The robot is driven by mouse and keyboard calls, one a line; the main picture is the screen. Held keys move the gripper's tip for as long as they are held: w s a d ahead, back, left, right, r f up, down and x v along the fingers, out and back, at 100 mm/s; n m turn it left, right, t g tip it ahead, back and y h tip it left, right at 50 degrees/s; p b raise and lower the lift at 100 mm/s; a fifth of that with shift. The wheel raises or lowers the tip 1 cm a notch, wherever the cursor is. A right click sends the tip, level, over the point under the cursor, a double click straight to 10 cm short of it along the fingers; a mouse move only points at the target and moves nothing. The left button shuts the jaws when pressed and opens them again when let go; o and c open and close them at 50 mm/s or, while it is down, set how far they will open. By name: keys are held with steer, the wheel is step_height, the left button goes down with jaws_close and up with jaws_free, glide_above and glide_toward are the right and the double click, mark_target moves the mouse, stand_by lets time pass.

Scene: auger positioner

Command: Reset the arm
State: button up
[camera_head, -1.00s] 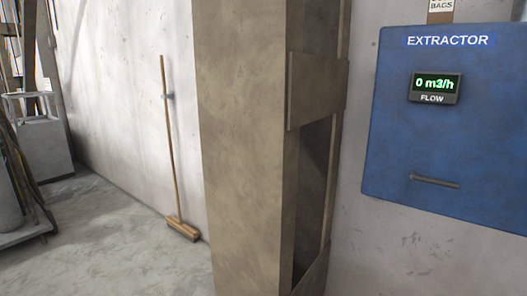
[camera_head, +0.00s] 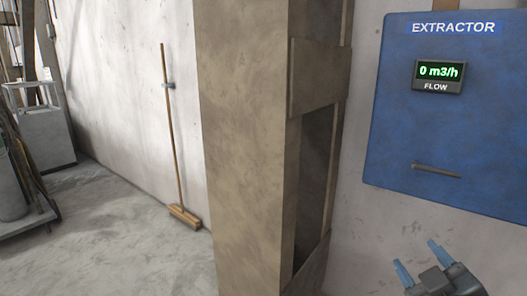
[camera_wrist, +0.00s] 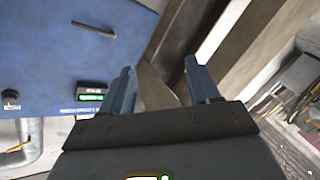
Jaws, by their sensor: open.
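My gripper (camera_head: 419,262) shows at the bottom right of the head view, below the blue extractor box. Its two blue fingers stand apart and nothing is between them. In the wrist view my gripper (camera_wrist: 160,88) is also open and empty, with the blue box to its left and the brown column behind its fingers. The rest of my arm is out of the head view.
The blue extractor box (camera_head: 430,120) hangs on the wall, with a display (camera_head: 438,75) reading 0 m3/h and a slim handle (camera_head: 436,171). A brown column (camera_head: 245,150) stands mid-view. A broom (camera_head: 172,130) leans on the wall.

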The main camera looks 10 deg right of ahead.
steer(key=s+a+f+m+y, duration=0.1)
steer(key=s+a+f, duration=0.3)
steer(key=s+a, duration=0.3)
steer(key=s+a+f+m+y, duration=0.2)
steer(key=s+a+f, duration=0.25)
steer(key=s, duration=0.45)
steer(key=s+a+r+y, duration=0.2)
steer(key=s, duration=1.3)
steer(key=shift+s+a+m+g+y, duration=0.15)
steer(key=shift+s+m+g+y, duration=0.15)
steer(key=shift+g, duration=0.1)
steer(key=shift+c, duration=0.3)
